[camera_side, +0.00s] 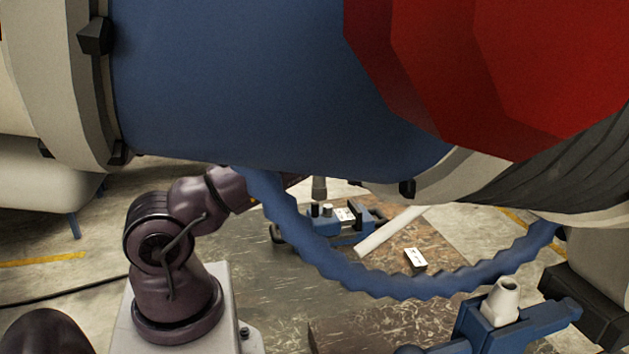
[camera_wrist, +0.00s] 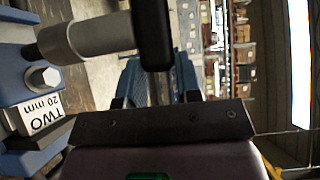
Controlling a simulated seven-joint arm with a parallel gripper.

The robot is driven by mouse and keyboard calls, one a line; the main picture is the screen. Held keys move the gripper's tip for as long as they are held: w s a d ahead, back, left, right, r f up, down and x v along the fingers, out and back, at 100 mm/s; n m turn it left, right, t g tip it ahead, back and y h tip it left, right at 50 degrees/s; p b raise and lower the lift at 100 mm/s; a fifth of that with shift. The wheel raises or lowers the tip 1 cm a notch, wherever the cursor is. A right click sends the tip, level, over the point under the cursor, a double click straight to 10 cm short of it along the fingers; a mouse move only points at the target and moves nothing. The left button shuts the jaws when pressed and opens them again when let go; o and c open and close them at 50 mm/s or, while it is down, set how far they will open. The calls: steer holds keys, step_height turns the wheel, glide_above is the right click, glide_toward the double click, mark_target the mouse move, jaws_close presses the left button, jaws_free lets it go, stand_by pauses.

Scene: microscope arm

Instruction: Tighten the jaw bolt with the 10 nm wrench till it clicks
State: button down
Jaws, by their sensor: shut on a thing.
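In the wrist view my gripper (camera_wrist: 157,92) is shut on a wrench with a black body (camera_wrist: 152,35). A grey cylindrical socket (camera_wrist: 90,38) reaches left from the body to the blue vise (camera_wrist: 12,75). Its dark tip is at the vise, beside a grey hex bolt (camera_wrist: 42,78); I cannot tell whether it is seated on a bolt. A white label, upside down, reads "TWO 20". In the side view the blue vise (camera_side: 322,228) is at mid-picture, with the grey and black socket (camera_side: 319,188) above it. The large blue cylinder hides most of my gripper and the wrench there.
A large blue cylinder (camera_side: 250,80) and a red faceted part (camera_side: 500,70) fill the upper side view. A wavy blue arc (camera_side: 390,287) curves in front of the worn bench. A small labelled block (camera_side: 415,259) and a pale bar (camera_side: 388,233) lie right of the vise.

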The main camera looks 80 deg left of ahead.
steer(key=shift+w+a+r, duration=0.55)
steer(key=shift+w+r, duration=0.05)
steer(key=shift+w, duration=0.15)
steer(key=shift+w+a+r, duration=0.55)
steer(key=shift+w+r, duration=0.05)
steer(key=shift+w, duration=0.15)
steer(key=shift+f, duration=2.6)
steer(key=shift+f, duration=1.55)
steer(key=shift+s+d+m+t+y, duration=0.1)
steer(key=shift+d+m+t+y, duration=0.15)
steer(key=shift+m+t+y, duration=0.55)
steer(key=shift+s+d+m+t+y, duration=0.1)
steer(key=shift+d+m+t+y, duration=0.15)
steer(key=shift+m+t, duration=0.55)
steer(key=shift+s+d+m+t+y, duration=0.1)
steer(key=shift+d+m+t+y, duration=0.3)
steer(key=shift+t, duration=0.8)
